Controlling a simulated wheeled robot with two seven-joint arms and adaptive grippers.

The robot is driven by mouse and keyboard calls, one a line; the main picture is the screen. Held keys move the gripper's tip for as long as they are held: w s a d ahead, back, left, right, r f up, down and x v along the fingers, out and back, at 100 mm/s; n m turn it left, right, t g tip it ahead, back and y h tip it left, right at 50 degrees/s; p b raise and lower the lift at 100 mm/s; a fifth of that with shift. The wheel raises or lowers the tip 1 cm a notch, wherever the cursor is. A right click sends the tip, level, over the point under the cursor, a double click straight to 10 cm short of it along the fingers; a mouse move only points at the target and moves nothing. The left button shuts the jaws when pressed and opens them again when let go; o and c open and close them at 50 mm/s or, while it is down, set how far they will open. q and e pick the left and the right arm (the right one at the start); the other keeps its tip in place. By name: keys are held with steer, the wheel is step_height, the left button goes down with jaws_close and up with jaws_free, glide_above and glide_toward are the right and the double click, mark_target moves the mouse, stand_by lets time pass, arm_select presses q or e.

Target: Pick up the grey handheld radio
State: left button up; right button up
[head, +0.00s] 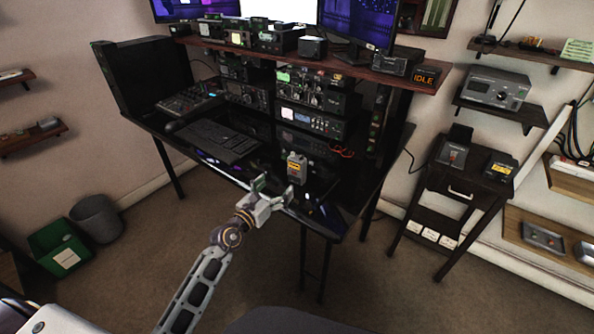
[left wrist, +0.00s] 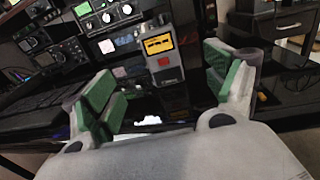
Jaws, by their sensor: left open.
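The grey handheld radio (head: 297,167) stands upright on the black desk (head: 318,190) near its front edge. In the left wrist view the radio (left wrist: 163,62) shows a yellow-orange panel and a red mark, and it appears between the fingers but farther off. My left gripper (head: 274,190) is open and empty, just in front of and slightly left of the radio in the head view. Its green-padded fingers (left wrist: 165,98) are spread wide in the left wrist view and do not touch the radio. My right gripper is not in view.
A keyboard (head: 216,140) lies on the desk to the left. Stacked radio units (head: 315,120) stand behind the handheld radio, with red cables (head: 342,151) to its right. A small dark side table (head: 460,190) holds chargers at the right. Bins (head: 97,217) stand on the floor at the left.

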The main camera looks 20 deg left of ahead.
mark_target(294, 168)
arm_select(q)
steer(key=shift+w, duration=0.15)
steer(key=shift+x, duration=2.5)
steer(key=shift+b+x, duration=0.4)
steer(key=shift+x, duration=1.2)
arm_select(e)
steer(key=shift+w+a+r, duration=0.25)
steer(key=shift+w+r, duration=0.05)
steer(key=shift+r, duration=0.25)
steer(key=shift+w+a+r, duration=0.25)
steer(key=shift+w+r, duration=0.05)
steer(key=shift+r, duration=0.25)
arm_select(q)
steer(key=shift+w, duration=0.15)
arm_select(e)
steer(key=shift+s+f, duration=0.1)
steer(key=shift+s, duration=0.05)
